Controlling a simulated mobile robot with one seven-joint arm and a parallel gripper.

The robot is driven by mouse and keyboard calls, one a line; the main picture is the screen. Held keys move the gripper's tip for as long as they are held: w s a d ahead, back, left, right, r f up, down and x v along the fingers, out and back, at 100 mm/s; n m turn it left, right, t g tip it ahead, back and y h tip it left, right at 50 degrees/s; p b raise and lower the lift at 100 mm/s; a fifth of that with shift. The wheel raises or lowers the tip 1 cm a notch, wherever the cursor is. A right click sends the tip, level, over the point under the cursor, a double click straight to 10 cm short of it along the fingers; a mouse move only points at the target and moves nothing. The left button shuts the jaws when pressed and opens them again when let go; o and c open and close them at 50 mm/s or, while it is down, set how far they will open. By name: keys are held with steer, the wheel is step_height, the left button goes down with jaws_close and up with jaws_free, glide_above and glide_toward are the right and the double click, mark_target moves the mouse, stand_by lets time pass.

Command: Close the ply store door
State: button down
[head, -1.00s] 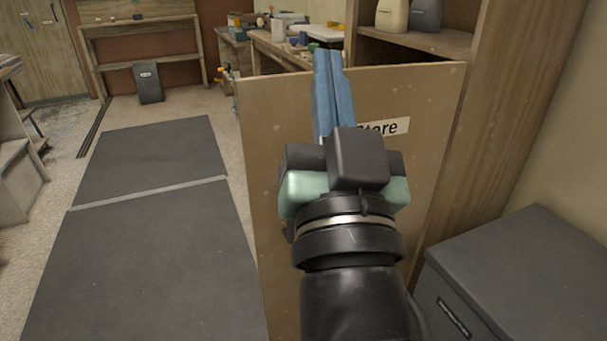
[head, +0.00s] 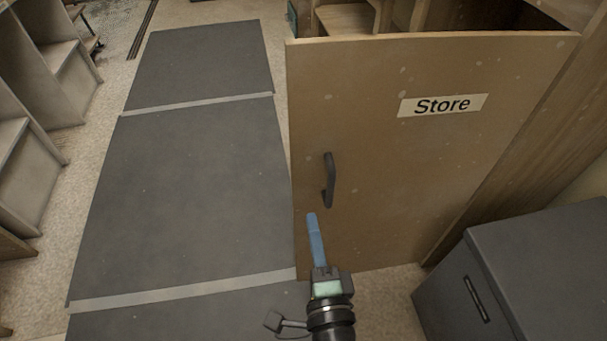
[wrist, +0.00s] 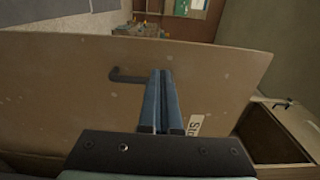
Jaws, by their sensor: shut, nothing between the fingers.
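The ply store door (head: 430,150) is a brown panel with a white "Store" label (head: 443,105) and a dark bar handle (head: 329,180) near its left edge. It stands open, swung out from the wooden cabinet (head: 520,150) at its right. My gripper (head: 312,216) has blue fingers, shut and empty. In the head view its tips appear just below and left of the handle. In the wrist view the door (wrist: 70,85) fills the middle, and the handle (wrist: 127,76) lies just left of my fingertips (wrist: 162,73). I cannot tell whether the fingertips touch the door.
A dark grey box (head: 540,270) stands at the lower right, near the door's hinge side. Dark floor mats (head: 190,200) with pale strips lie left of the door, with clear room over them. Pale shelving units (head: 50,75) stand along the left.

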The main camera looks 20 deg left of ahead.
mark_target(301, 167)
steer(key=x, duration=1.1)
steer(key=shift+p, duration=0.3)
steer(key=shift+w, duration=0.1)
